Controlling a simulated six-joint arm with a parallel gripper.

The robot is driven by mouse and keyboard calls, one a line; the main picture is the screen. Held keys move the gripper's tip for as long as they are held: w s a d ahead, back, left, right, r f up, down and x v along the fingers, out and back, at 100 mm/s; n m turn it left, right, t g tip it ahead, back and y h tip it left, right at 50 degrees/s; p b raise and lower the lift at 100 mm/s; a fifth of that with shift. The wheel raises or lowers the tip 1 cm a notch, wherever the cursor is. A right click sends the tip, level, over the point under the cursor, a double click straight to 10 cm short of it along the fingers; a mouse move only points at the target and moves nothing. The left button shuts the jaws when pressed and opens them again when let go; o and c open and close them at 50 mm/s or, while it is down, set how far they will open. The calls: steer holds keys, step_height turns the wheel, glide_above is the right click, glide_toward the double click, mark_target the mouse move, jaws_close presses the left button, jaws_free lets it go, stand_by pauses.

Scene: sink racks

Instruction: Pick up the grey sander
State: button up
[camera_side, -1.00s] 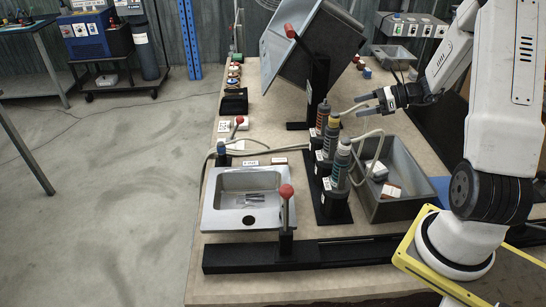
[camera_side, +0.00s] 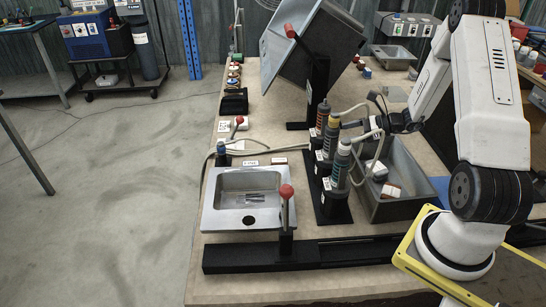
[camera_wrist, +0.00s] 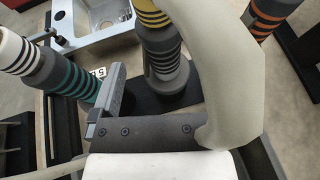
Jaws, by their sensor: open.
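Three upright tools with dark grey bodies and coloured rings stand in a row on a black stand. One has orange-red rings (camera_side: 321,118), one yellow rings (camera_side: 331,136) and one teal rings (camera_side: 341,165). I cannot tell for sure which is the grey sander. My gripper (camera_side: 382,124) is open, right of the row, at about the height of the tool tops. In the wrist view the yellow-ringed tool (camera_wrist: 165,62) is straight ahead of the palm. One finger shows beside the teal-ringed tool (camera_wrist: 62,75). A pale hose (camera_wrist: 225,70) hides the other finger.
Pale hoses loop from the tools across my gripper's space. A grey bin (camera_side: 405,205) with small boxes lies below it. A metal sink (camera_side: 222,211) and a red-knobbed lever (camera_side: 286,192) are left of the stand. A tilted grey bin (camera_side: 325,45) stands behind.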

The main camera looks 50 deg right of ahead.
mark_target(332, 136)
steer(key=shift+w+a+f, duration=0.1)
steer(key=shift+w+a, duration=0.05)
steer(key=shift+w, duration=0.05)
steer(key=shift+x, duration=2.55)
steer(key=shift+w, duration=0.1)
jaws_close()
